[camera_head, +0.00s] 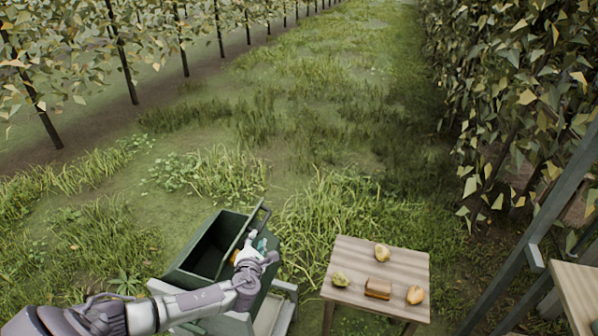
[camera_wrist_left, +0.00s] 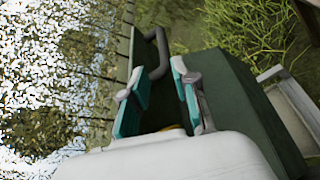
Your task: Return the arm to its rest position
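My left arm comes in from the lower left in the head view. Its gripper (camera_head: 257,243) is over the right part of a dark green crate (camera_head: 208,243), near the crate's handle. In the left wrist view, the two teal finger pads (camera_wrist_left: 158,95) stand apart with dark green crate surface showing between them, so the gripper is open. A small yellow-orange patch shows beside the gripper in both views, mostly hidden; I cannot tell what it is. The visible left part of the crate's inside looks dark and empty. My right gripper is not in view.
Another wooden surface (camera_head: 577,290) and a slanted grey post (camera_head: 540,225) stand at the right. Grass is open ahead between tree rows.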

